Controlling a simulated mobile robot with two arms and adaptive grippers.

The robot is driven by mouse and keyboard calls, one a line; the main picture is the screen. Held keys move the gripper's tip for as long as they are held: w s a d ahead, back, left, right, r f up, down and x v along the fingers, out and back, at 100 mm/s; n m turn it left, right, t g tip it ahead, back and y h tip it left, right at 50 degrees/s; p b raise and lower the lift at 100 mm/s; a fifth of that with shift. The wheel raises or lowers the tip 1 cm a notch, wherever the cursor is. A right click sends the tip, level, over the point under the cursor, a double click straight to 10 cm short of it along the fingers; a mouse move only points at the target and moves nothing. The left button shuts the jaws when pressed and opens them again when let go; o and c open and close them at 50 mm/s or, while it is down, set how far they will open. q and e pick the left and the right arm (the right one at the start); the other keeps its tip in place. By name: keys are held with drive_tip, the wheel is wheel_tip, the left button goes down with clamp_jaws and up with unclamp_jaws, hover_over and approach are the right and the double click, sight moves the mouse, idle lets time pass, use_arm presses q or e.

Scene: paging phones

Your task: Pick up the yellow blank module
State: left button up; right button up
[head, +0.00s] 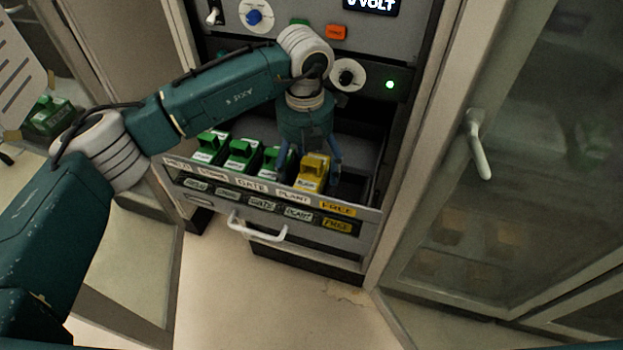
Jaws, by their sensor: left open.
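The yellow blank module (312,172) stands in the cabinet's open rack drawer, at the right end of a row of green modules. It is behind the PLANT label on the drawer front. My left gripper (309,170) points down over it from above. Its fingers are open, one on each side of the yellow module in the picture. I cannot tell whether they touch it. The gripper body hides what lies just behind the module. My right gripper is not in view.
Several green modules, such as the leftmost one (211,147), stand left of the yellow one. The slot right of it, behind the yellow FREE label (338,209), looks empty. A white drawer handle (257,232) sticks out below. A glass door (500,180) stands at right.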

use_arm(q)
drive_tip(key=c, duration=1.3)
drive_tip(key=shift+r, duration=0.1)
